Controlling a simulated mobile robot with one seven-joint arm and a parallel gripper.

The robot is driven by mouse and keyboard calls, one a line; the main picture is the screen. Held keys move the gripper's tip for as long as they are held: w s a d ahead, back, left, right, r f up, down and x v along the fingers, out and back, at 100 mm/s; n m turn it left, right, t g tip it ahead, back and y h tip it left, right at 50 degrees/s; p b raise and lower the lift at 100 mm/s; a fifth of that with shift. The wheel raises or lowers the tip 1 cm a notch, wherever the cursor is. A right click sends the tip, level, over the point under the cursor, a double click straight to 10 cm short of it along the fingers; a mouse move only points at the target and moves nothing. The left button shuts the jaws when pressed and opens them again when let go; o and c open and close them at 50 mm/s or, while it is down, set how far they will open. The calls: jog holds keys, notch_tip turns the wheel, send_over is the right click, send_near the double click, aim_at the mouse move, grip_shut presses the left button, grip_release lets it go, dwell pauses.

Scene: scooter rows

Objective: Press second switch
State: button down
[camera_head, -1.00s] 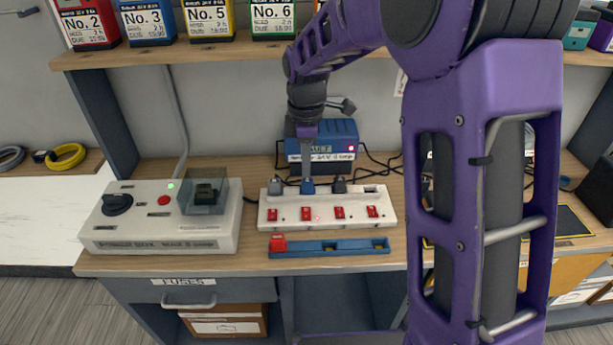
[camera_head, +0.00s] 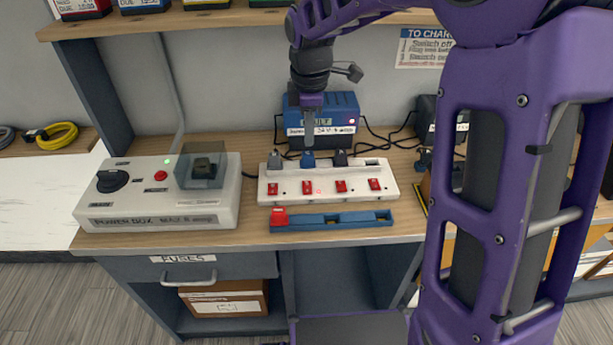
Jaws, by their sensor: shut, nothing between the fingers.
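A white power strip (camera_head: 352,193) lies on the wooden bench with a row of several red switches. The second switch from the left (camera_head: 307,187) sits in front of the blue plug (camera_head: 308,158). A small red light glows on the strip just right of that switch. Grey plug (camera_head: 275,161) and dark plug (camera_head: 341,158) stand at either side of the blue one. My gripper (camera_head: 309,143) points down, shut and empty, just over or behind the blue plug. I cannot tell whether it touches the plug. The second switch is in full view.
A power box (camera_head: 160,222) with a dial, red button and clear cover stands left of the strip. A blue tray (camera_head: 345,220) with a red piece lies in front. A blue charger (camera_head: 342,117) stands behind, with cables. A shelf hangs above.

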aim_at(309, 189)
jog(key=f+b, duration=0.1)
jog(key=f, duration=0.3)
jog(key=w+f, duration=0.1)
jog(key=f, duration=0.4)
jog(key=f+b, duration=0.1)
jog(key=f, duration=0.4)
jog(key=shift+w+b, duration=0.35)
jog(key=shift+w+f, duration=0.1)
jog(key=shift+f, duration=0.2)
jog(key=shift+s, duration=0.95)
